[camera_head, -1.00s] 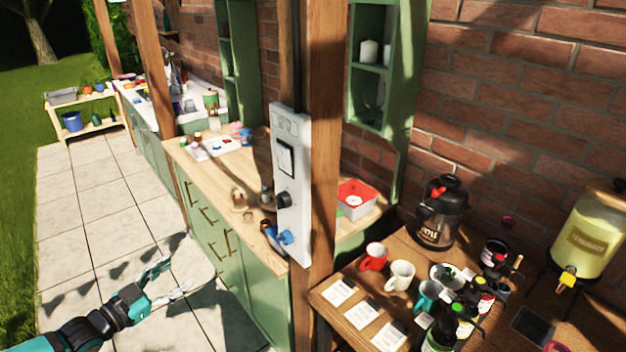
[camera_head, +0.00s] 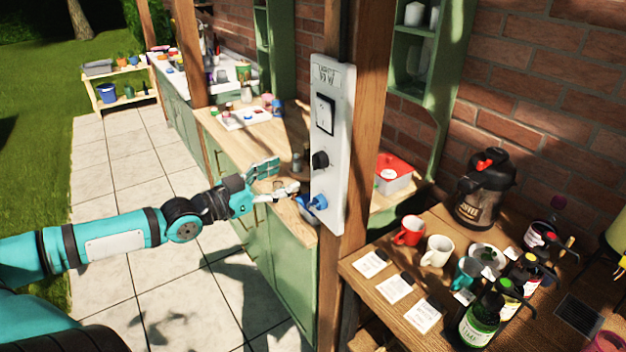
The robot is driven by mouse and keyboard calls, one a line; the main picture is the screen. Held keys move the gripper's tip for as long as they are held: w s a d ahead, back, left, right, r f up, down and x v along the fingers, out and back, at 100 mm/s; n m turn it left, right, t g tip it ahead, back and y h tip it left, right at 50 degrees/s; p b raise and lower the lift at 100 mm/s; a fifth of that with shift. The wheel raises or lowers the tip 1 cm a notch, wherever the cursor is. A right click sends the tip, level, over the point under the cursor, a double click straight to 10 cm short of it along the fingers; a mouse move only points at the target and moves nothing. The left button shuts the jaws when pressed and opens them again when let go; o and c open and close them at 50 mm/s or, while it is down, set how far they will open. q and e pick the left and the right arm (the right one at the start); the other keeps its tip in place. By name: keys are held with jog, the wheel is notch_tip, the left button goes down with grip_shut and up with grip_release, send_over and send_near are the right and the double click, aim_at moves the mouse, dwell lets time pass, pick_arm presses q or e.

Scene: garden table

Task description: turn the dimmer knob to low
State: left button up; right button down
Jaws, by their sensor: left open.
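A white control panel (camera_head: 341,110) is fixed to the wooden post. It carries a rocker switch (camera_head: 325,114) at the top, a black round knob (camera_head: 320,160) in the middle and a blue tap-like handle (camera_head: 318,202) near the bottom. I cannot tell from here which setting the black knob points to. My left gripper (camera_head: 284,179) is open and empty. It is just left of the panel, about level with the area between the black knob and the blue handle, and appears apart from both. My right gripper is not in view.
The wooden post (camera_head: 358,130) bears the panel. Right of it a wooden table (camera_head: 390,318) holds mugs, cards, bottles and a black dispenser (camera_head: 484,190). Paving on the left is clear.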

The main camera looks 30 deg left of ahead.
aim_at(313, 164)
pick_arm(q)
jog(key=b+x, duration=0.2)
jog(key=x, duration=0.1)
jog(key=shift+w+d+r+b, duration=0.1)
jog(key=shift+w+b, duration=0.2)
jog(key=shift+b, duration=0.1)
jog(key=shift+x, duration=2.05)
jog(key=shift+w+d, duration=0.3)
jog(key=shift+w, duration=0.35)
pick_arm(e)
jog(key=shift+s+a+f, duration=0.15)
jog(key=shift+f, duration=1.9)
pick_arm(q)
jog(key=shift+c, duration=0.3)
jog(key=c, duration=1.1)
